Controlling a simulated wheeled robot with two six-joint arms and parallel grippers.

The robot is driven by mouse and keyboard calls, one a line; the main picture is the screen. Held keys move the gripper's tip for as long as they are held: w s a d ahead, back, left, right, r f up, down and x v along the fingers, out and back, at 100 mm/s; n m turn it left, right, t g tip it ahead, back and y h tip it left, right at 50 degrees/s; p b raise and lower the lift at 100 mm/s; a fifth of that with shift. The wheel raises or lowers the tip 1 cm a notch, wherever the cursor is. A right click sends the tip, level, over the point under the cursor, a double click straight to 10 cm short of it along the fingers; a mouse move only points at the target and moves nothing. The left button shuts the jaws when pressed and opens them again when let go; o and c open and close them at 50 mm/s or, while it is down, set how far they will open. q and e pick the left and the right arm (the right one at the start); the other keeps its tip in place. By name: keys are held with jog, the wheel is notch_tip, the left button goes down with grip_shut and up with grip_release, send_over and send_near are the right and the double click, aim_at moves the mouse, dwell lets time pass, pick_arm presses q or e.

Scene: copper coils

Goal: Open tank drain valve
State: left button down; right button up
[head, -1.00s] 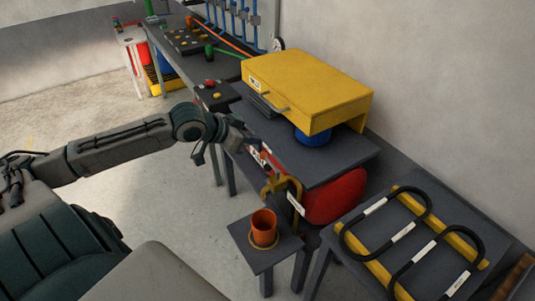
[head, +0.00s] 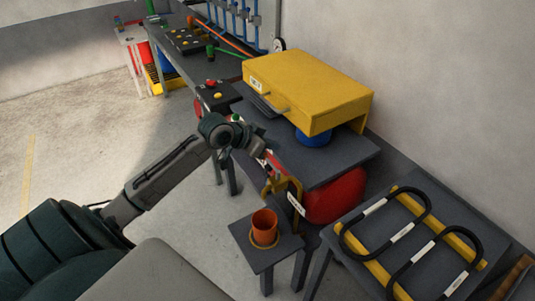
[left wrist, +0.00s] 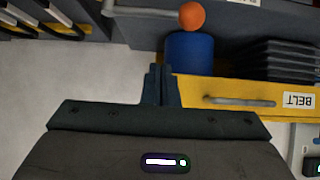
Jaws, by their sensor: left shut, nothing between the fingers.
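A red tank (head: 336,196) lies under the edge of the dark table, its left part behind a yellow bracket (head: 284,186) with a white tag. A red piece with a white label (head: 273,162) shows above the bracket, partly hidden by my left gripper (head: 263,148). I cannot tell whether they touch. In the left wrist view my left gripper (left wrist: 160,72) is shut and empty. A grey rod with an orange ball (left wrist: 192,16) at its end shows beyond the fingertips, apart from them in the picture. I cannot make out the drain outlet. My right gripper is out of view.
An orange cup (head: 264,226) stands on a small grey stand (head: 246,235) below the bracket. A yellow cabinet (head: 308,88) and a blue cylinder (head: 313,138) are on the table. Black coil loops (head: 385,205) lie on a rack at right. Floor at left is clear.

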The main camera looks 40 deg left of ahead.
aim_at(268, 161)
pick_arm(q)
jog(key=shift+s+a+f+p, duration=0.1)
jog(key=shift+s+f+p, duration=0.1)
jog(key=shift+f+p, duration=0.35)
jog(key=shift+s+a+f+p, duration=0.15)
jog(key=shift+f+p, duration=0.15)
jog(key=shift+f, duration=0.45)
jog(key=shift+s+d+f+p, duration=0.1)
jog(key=shift+s+f+p, duration=0.1)
jog(key=shift+f+p, duration=0.35)
jog(key=shift+f, duration=0.15)
jog(key=shift+w, duration=0.1)
jog(key=shift+a, duration=0.15)
